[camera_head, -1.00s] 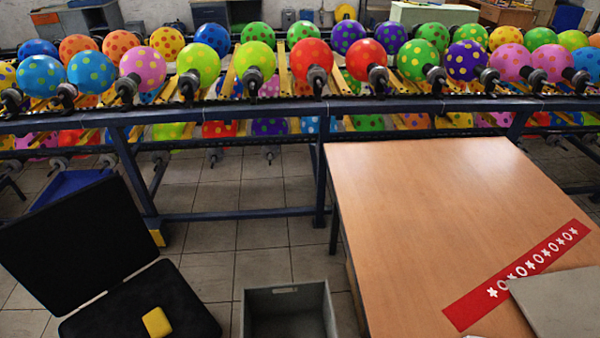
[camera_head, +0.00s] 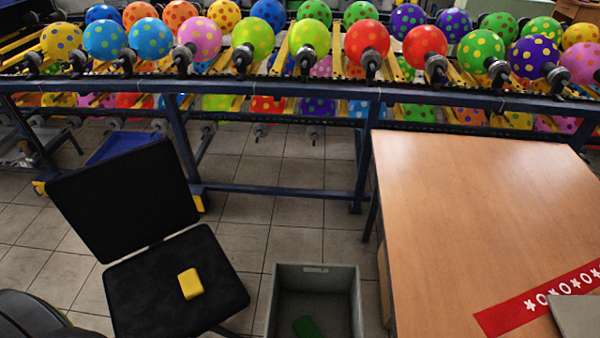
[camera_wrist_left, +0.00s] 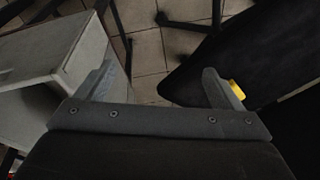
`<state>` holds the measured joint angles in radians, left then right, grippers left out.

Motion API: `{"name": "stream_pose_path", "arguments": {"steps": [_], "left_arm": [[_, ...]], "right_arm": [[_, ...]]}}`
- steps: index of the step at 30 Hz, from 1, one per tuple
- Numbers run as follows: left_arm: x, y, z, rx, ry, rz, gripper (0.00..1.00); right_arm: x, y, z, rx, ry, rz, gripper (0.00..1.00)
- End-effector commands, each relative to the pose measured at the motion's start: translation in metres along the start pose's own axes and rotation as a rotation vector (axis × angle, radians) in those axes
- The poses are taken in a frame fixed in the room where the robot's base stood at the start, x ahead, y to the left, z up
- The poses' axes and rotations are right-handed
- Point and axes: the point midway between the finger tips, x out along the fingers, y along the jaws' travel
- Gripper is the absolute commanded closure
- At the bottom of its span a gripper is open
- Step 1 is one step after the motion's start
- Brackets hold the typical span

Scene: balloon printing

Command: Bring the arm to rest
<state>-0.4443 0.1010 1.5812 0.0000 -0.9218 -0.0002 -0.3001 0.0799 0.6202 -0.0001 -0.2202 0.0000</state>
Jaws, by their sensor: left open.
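My left gripper (camera_wrist_left: 160,85) shows in the left wrist view. Neither gripper shows in the head view; a dark rounded shape lies at the bottom left there. My right gripper is not seen in either view.
A black chair (camera_head: 130,205) stands at the left with a yellow block (camera_head: 190,283) on its seat. A red strip (camera_head: 520,310) lies on the table. Polka-dot balloons (camera_head: 250,38) line a rack behind.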

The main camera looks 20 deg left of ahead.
Motion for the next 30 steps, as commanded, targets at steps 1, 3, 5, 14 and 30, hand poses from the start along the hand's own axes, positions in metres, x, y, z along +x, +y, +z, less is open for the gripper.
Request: {"name": "stream_pose_path", "arguments": {"steps": [1, 3, 5, 14, 30], "left_arm": [[0.016, 0.002, 0.012, 0.000, -0.016, 0.003, 0.12], [0.036, 0.004, 0.028, 0.001, -0.028, 0.006, 0.12], [0.052, 0.006, 0.043, 0.001, -0.039, 0.009, 0.12], [0.108, 0.017, 0.128, 0.005, -0.090, 0.022, 0.12], [0.124, 0.023, 0.186, 0.009, -0.116, 0.030, 0.12]], "right_arm": [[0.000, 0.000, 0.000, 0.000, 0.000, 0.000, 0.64], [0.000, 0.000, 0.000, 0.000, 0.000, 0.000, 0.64], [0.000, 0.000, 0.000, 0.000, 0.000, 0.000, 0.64], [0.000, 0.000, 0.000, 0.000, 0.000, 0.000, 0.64], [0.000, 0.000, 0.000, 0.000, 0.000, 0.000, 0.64]]}}
